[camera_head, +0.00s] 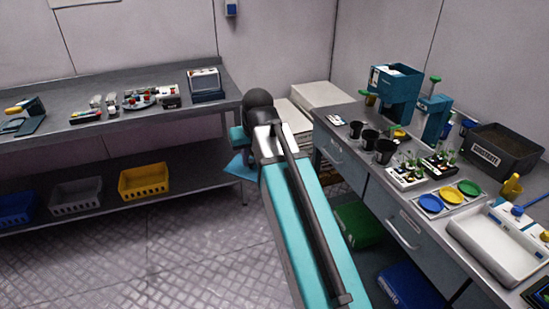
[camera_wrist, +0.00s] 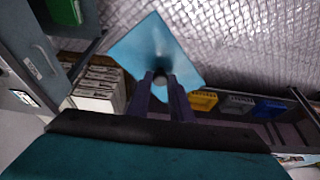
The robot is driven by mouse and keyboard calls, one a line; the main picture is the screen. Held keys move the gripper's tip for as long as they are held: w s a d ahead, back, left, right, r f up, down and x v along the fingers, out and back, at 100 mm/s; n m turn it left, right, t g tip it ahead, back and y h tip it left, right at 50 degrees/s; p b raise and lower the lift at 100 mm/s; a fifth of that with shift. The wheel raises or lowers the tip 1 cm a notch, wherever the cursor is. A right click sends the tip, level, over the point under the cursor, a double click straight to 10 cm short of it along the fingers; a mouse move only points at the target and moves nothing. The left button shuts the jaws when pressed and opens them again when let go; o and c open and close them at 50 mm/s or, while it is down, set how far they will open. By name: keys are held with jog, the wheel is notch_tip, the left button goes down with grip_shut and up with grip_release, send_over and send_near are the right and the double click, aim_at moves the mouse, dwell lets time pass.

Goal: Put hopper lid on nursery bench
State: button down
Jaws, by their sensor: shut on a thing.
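The hopper lid is a flat, square blue-teal plate (camera_wrist: 160,45) with a small knob, seen in the wrist view. My gripper (camera_wrist: 163,82) is shut on the knob, and the plate is held out beyond the fingertips. In the head view a corner of the lid (camera_head: 241,166) shows left of my arm, in the air between the two benches; the arm hides the rest. The nursery bench, seemingly the right-hand one with seedlings (camera_head: 440,219), is apart from the lid. A blue hopper machine (camera_head: 396,88) stands at its far end.
Black pots (camera_head: 384,151), seedling trays (camera_head: 408,177), a tray of coloured dishes (camera_head: 447,196), a substrate bin (camera_head: 503,148) and a white tray (camera_head: 497,246) crowd the right bench. A left bench (camera_head: 60,141) holds small parts. White boxes (camera_head: 317,96) stand in the corner. Floor between is clear.

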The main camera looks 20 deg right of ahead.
aim_at(241, 167)
jog(key=a, duration=0.3)
jog(key=shift+w+a, duration=0.1)
jog(key=shift+w, duration=0.25)
